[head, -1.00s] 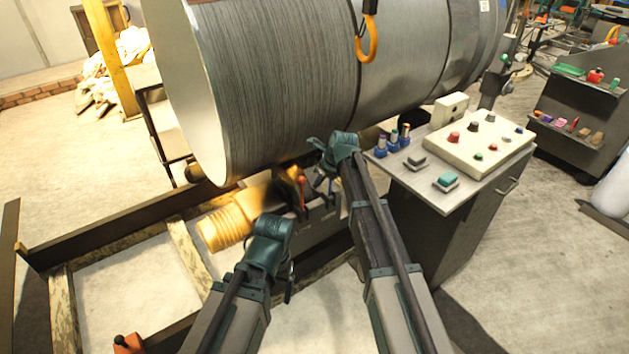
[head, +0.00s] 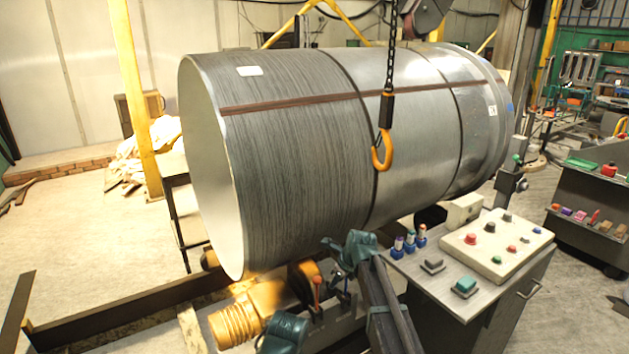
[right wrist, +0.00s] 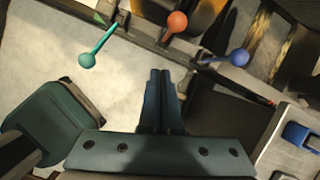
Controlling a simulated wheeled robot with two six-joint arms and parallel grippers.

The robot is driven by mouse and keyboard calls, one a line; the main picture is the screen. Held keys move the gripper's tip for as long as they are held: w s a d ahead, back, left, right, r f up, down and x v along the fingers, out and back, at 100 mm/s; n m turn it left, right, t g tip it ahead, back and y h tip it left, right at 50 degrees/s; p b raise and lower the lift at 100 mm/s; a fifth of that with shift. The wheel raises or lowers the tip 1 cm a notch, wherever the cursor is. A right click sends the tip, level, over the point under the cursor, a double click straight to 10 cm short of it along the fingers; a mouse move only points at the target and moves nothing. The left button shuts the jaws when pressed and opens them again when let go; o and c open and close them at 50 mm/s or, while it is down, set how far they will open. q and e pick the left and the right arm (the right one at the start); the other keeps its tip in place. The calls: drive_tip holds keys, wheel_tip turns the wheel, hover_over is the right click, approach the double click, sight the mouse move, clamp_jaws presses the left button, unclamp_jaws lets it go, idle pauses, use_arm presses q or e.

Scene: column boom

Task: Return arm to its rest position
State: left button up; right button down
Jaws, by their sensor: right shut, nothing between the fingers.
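My right arm (head: 385,305) reaches in from the bottom of the head view. Its dark teal right gripper (head: 338,262) is beside the lever bank under the large drum. In the right wrist view its two fingers (right wrist: 161,75) lie together with nothing between them. They are apart from the lever knobs in the picture. My left gripper (head: 283,338) shows at the bottom edge of the head view; its fingers cannot be made out.
Levers with a teal knob (right wrist: 87,60), an orange-red knob (right wrist: 177,22) and a blue knob (right wrist: 239,57) stand close to my right gripper. A large drum (head: 300,150), a crane hook (head: 382,155) and a control desk (head: 455,290) surround the arms. Open floor lies left.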

drive_tip(key=s+a+f+n+g+h, duration=0.1)
drive_tip(key=s+n+g+h, duration=0.1)
drive_tip(key=s+n, duration=1.2)
drive_tip(key=s+a+n+g+h, duration=0.1)
drive_tip(key=s+n+g+h, duration=0.1)
drive_tip(key=s+n, duration=1.3)
drive_tip(key=s, duration=0.5)
drive_tip(key=shift+a+f+n, duration=0.3)
drive_tip(key=shift+f, duration=0.05)
